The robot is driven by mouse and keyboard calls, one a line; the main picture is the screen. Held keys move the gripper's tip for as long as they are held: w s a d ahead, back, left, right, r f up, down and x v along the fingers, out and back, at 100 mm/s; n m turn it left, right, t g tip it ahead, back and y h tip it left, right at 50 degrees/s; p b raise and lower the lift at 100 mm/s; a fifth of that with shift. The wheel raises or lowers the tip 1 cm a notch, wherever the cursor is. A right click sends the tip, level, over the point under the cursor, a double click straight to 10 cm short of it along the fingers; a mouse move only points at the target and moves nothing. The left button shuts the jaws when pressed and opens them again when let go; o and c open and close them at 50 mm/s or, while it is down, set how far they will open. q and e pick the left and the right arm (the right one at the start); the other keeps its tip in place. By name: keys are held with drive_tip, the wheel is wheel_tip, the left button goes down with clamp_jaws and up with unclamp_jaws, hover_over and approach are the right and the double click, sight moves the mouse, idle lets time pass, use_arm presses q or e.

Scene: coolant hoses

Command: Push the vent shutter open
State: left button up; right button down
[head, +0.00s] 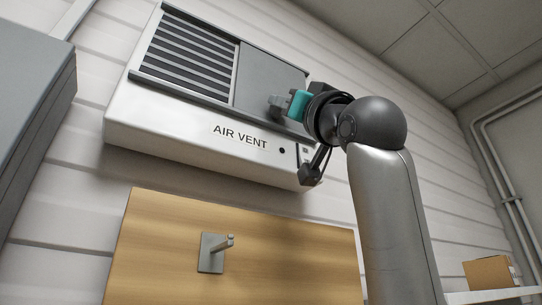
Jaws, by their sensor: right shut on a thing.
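The white air vent unit (190,129) is on the wall, tilted in the head view. Its dark slats (188,56) show on the left half. The flat grey vent shutter (262,76) covers the right half. My left gripper is not in view.
Below the vent is a wooden board (160,245) with a grey peg hook (219,250). A grey cabinet (32,110) stands at the left. A cardboard box (489,272) sits on a shelf (497,294) at the lower right. Pipes (500,160) run along the right wall.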

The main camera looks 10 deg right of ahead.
drive_tip(key=shift+d, duration=0.15)
drive_tip(key=c, duration=1.2)
unclamp_jaws()
drive_tip(key=o, duration=0.5)
drive_tip(key=shift+d, duration=0.2)
drive_tip(key=shift+a, duration=0.15)
